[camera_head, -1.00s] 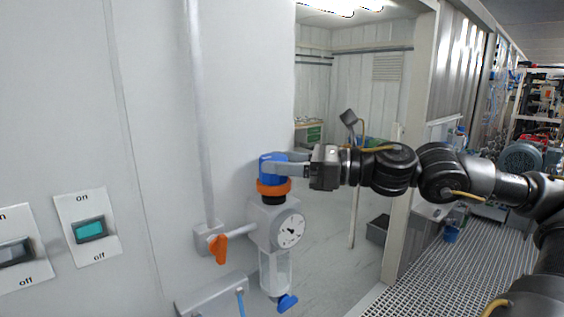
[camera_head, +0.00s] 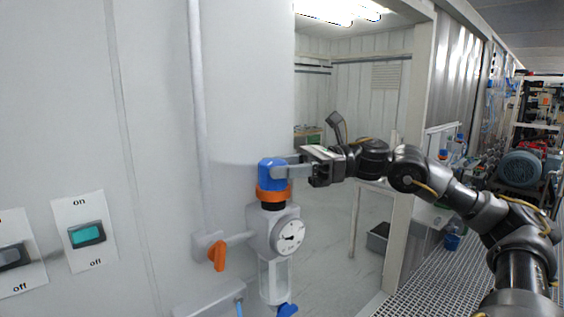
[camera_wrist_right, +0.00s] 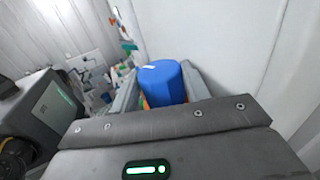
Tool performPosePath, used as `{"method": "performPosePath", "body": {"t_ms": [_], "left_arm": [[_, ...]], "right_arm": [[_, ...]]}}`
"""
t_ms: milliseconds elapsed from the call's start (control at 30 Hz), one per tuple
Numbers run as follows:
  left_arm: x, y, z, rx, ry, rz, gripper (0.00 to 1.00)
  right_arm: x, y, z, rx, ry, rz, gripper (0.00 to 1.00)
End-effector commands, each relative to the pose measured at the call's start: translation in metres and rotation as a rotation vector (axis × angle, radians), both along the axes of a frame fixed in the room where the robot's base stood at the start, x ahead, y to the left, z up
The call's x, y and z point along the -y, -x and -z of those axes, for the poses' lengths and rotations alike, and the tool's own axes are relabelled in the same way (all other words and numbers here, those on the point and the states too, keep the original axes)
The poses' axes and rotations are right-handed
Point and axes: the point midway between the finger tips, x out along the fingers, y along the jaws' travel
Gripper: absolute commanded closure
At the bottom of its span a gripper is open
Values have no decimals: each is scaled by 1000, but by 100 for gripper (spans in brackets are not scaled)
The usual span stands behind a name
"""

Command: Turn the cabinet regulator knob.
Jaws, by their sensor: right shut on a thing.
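The regulator knob (camera_head: 268,175) is blue, with an orange ring (camera_head: 272,191) under it, at the top of the regulator on the cabinet wall. A round dial gauge (camera_head: 289,237) sits below it, its needle visible. My right gripper (camera_head: 282,172) reaches in from the right and is shut on the knob. In the right wrist view the blue knob (camera_wrist_right: 162,83) stands between the two fingers, with a bit of orange beside it. My left gripper does not show in any view.
An orange valve handle (camera_head: 218,255) hangs left of the regulator and a blue one (camera_head: 287,310) below it. Two rocker switches, one teal (camera_head: 87,235), are on the wall at left. A doorway opens behind my arm; grating floor (camera_head: 440,290) lies at right.

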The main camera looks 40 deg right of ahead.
Motion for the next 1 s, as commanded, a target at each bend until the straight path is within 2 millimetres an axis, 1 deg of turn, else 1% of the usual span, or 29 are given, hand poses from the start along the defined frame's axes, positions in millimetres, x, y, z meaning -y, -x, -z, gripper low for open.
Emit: {"method": "performPosePath", "body": {"t_ms": [33, 300, 467, 867, 900, 1000], "left_arm": [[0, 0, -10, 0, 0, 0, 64], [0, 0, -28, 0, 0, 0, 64], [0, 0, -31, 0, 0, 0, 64], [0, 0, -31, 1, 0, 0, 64], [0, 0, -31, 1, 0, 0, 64], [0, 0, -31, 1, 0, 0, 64]], "right_arm": [[0, -2, -6, -1, -4, -27, 76], [1, -3, -4, -1, -2, -140, 76], [1, -3, -2, -1, 0, -169, 76], [1, -3, 0, 0, 1, -176, 76], [1, -3, 0, 0, 1, -176, 52], [1, -3, 0, 0, 1, -176, 39]]}}
